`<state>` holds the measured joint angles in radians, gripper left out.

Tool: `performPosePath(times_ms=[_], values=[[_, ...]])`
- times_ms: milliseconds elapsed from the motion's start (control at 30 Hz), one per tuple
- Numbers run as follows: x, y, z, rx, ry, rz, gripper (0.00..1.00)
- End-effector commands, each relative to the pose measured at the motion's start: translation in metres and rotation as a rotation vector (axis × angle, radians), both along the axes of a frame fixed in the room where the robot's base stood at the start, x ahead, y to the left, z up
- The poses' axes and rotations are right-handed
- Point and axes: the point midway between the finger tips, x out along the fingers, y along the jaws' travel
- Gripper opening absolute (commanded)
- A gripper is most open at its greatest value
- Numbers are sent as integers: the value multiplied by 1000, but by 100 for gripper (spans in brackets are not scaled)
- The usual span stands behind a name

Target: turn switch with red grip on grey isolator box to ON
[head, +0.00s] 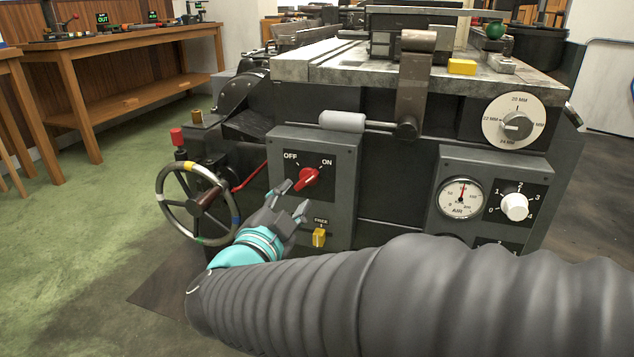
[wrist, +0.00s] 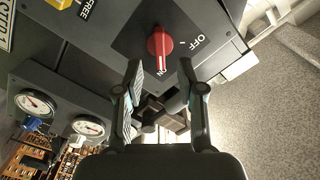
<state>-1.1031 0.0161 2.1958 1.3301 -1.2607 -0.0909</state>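The grey isolator box (head: 341,218) is on the front of the machine, with OFF and ON labels on a dark plate. Its switch with the red grip (head: 307,178) is tilted up to the right, toward ON. In the wrist view the red grip (wrist: 159,41) has its pale line pointing at the ON label. My gripper (head: 294,198) is open and empty, just below and left of the grip. In the wrist view my gripper (wrist: 159,64) has its fingertips apart, on either side of the ON label; I see no contact with the grip.
A yellow FREE switch (head: 319,237) is low on the same box. A handwheel (head: 163,203) stands to the left and a lever with a grey handle (head: 342,121) is above. An air gauge (head: 460,198) and white knob (head: 514,206) are at right. Floor at left is clear.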

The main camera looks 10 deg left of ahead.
Motion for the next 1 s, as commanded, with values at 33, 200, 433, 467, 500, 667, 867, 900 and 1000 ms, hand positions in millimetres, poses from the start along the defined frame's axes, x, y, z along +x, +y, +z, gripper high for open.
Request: performPosePath(times_ms=[33,200,433,467,500,667,867,900,1000], values=[[-12,2,0,1,0,6,39],[-41,4,0,0,0,4,39],[-63,5,0,-1,1,1,39],[-65,5,0,-1,1,1,39],[-66,5,0,-1,1,1,39],[-68,5,0,-1,1,-1,39],[-68,5,0,1,1,-1,39],[-67,6,-1,2,4,4,39],[-67,16,-8,9,35,49,39]])
